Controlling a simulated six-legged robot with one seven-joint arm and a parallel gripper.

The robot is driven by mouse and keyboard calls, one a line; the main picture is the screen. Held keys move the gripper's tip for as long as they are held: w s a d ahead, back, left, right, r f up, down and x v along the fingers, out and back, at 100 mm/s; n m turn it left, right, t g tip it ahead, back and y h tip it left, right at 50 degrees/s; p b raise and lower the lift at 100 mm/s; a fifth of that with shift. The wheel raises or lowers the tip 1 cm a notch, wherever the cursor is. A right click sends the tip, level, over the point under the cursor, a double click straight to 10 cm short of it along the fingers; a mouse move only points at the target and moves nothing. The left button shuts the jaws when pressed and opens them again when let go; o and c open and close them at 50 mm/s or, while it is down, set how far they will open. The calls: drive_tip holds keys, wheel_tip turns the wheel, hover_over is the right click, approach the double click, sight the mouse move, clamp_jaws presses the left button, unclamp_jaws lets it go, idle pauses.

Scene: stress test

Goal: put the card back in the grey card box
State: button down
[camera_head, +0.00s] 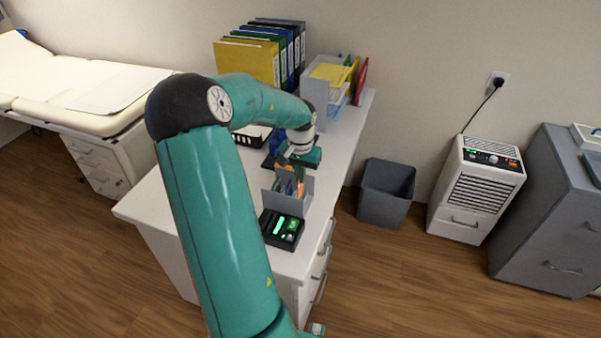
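A small grey box (270,203) with upright coloured cards (288,186) in it stands on the white desk, near its front end; I take it to be the card box. My gripper (302,158) is over the desk just behind and above this box. It is small in the picture, and its fingers are partly hidden, so I cannot tell whether it is open or shut. I cannot make out a separate card in it or on the desk. My arm hides part of the desk to the left.
A black tray (281,229) with green items lies in front of the box. Binders (250,60) and a grey file holder (321,97) stand at the back of the white desk (343,135). A bin (386,193) and a heater-like unit (476,188) stand on the floor to the right.

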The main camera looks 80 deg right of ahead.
drive_tip(key=shift+f, duration=2)
drive_tip(key=c, duration=1.6)
unclamp_jaws()
wheel_tip(320, 180, up, 14)
drive_tip(key=shift+f, duration=0.1)
drive_tip(key=shift+a, duration=0.1)
